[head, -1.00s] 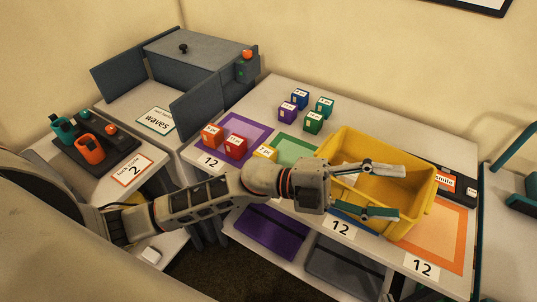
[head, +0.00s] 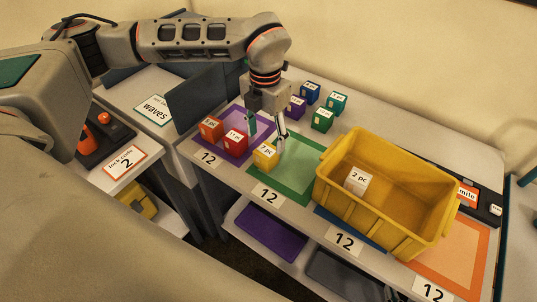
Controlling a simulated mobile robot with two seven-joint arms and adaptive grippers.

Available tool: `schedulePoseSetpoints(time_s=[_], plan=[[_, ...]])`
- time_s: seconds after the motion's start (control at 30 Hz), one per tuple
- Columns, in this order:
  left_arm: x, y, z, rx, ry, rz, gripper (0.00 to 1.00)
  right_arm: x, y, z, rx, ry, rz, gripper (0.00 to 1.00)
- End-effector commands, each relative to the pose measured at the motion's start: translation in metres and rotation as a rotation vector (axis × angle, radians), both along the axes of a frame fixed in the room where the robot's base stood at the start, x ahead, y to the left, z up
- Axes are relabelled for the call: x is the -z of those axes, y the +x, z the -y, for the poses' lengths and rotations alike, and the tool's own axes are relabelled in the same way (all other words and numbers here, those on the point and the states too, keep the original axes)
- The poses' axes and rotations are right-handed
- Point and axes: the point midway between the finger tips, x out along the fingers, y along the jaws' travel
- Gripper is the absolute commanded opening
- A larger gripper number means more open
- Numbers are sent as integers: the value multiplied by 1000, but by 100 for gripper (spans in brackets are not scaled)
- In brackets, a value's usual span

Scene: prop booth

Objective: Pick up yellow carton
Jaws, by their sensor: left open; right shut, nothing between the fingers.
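The yellow carton (head: 264,155), labelled "7 pc", stands on the table at the front left corner of the green mat (head: 297,187), near the purple mat's edge. My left gripper (head: 266,132) is open and points down just behind and above the carton. One finger is behind the red carton's side and the other is behind the yellow carton's right side. Nothing is between the fingers, and I cannot tell whether they touch the carton. My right gripper is not in view.
The red carton (head: 234,145) and orange carton (head: 210,129) stand close left of the yellow one. Several blue, purple and green cartons stand behind. A yellow crate (head: 430,245) with a white carton (head: 357,181) inside stands to the right. Green mat is otherwise bare.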

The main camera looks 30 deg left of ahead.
Motion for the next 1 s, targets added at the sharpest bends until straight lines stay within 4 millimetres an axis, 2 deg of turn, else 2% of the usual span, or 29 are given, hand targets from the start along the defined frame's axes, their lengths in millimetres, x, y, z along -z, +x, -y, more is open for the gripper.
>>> schedulePoseSetpoints(time_s=[0.33, 0.6, 0.9, 0.93, 1.0], plan=[[34, 2, -3, -4, 6, -2, 57, 0, -1, 1, 0, -2, -4, 0], [70, 6, -3, -2, 4, -2, 57, -1, -2, 2, 0, -4, -7, 0], [75, 7, -3, -2, 3, 0, 57, -2, -1, 2, 1, -5, -7, 0], [75, 7, -3, -2, 3, 0, 54, -2, -1, 2, 1, -5, -7, 0], [75, 7, -3, -2, 3, 0, 36, -2, -1, 2, 1, -5, -7, 0]])
